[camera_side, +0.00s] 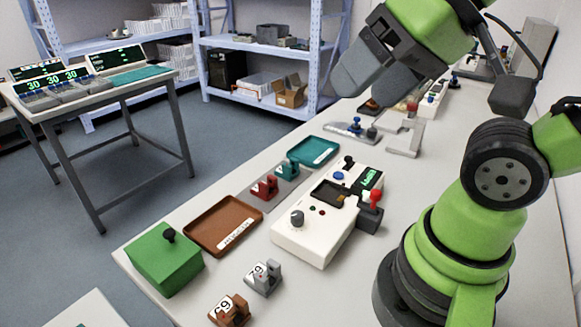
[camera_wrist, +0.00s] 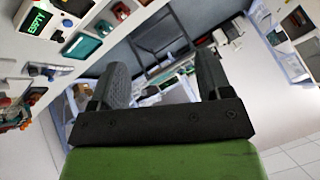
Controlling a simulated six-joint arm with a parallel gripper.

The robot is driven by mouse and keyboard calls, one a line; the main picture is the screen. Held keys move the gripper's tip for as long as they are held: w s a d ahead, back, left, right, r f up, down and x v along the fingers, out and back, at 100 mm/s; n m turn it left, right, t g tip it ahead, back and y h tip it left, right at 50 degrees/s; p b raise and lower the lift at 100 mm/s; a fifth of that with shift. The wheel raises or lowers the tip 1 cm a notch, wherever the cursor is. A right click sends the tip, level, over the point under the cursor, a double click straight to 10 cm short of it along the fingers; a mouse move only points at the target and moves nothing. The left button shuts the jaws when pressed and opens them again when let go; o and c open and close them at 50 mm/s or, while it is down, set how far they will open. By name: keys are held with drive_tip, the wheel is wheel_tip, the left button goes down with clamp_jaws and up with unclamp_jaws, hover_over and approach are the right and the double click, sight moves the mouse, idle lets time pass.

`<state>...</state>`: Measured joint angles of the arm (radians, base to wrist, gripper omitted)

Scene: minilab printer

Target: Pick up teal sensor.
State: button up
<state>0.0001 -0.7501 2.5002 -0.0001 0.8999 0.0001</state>
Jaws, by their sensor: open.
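The teal sensor (camera_side: 287,168) stands on a grey strip on the white bench in the side view, between the red sensor (camera_side: 265,187) and the teal tray (camera_side: 317,151). In the wrist view the teal sensor (camera_wrist: 103,28) is small, near the upper left, beside the teal tray (camera_wrist: 82,46). My gripper (camera_side: 354,88) is high above the bench, up and to the right of the sensor in the side view, well apart from it. Its two fingers (camera_wrist: 163,72) are spread with nothing between them.
A white device (camera_side: 320,236) with knobs and a screen stands right of the sensors. A brown tray (camera_side: 212,237), a green box (camera_side: 165,265), a grey sensor (camera_side: 264,277) and a brown sensor (camera_side: 230,311) are nearer the front. A small stand (camera_side: 407,138) is farther back.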

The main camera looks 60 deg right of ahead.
idle(0.4)
drive_tip(key=c, duration=1)
